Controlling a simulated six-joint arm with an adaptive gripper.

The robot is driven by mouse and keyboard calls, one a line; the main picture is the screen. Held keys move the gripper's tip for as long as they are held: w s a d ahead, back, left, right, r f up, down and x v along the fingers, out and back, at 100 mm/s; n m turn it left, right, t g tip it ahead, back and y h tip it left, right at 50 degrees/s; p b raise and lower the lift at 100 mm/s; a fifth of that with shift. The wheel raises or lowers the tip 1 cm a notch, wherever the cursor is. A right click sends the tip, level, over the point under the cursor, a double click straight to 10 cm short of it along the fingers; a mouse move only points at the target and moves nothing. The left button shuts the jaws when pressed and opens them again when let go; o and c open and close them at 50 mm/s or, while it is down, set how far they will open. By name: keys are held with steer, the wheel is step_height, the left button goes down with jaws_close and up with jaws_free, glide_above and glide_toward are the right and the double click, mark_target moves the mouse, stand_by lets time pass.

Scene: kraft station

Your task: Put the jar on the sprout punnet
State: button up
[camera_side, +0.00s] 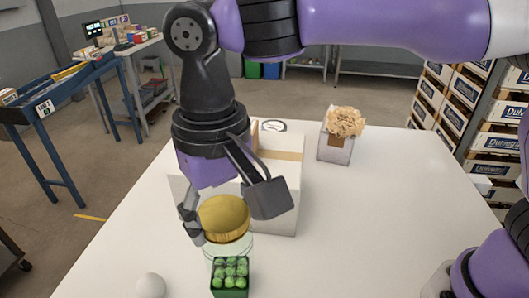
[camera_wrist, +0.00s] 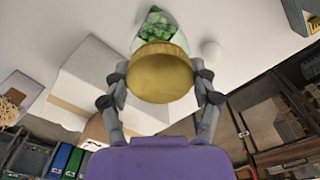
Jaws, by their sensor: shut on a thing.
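The jar has a round golden lid (camera_side: 224,216) and a clear glass body (camera_side: 238,246). My gripper (camera_side: 230,212) is shut on the jar at its lid, one finger on each side. In the wrist view the lid (camera_wrist: 160,76) fills the space between the fingers (camera_wrist: 161,88). The sprout punnet (camera_side: 230,290) is a small dark green tub of round green sprouts on the white table, at the jar's lower end in the side view. The sprouts also show just beyond the lid in the wrist view (camera_wrist: 157,24). I cannot tell whether jar and punnet touch.
A white ball (camera_side: 151,286) lies left of the punnet. A large white carton with a tan tape strip (camera_side: 280,155) stands close behind my gripper. A smaller box with crumpled paper (camera_side: 344,122) is at the back. The table's right side (camera_side: 370,220) is clear.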

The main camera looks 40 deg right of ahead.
steer(key=shift+w+d+f, duration=0.2)
steer(key=shift+w+f, duration=0.35)
steer(key=shift+w, duration=0.25)
steer(key=shift+f, duration=2)
steer(key=shift+f, duration=0.1)
steer(key=o, duration=1.4)
steer(key=shift+o, duration=0.2)
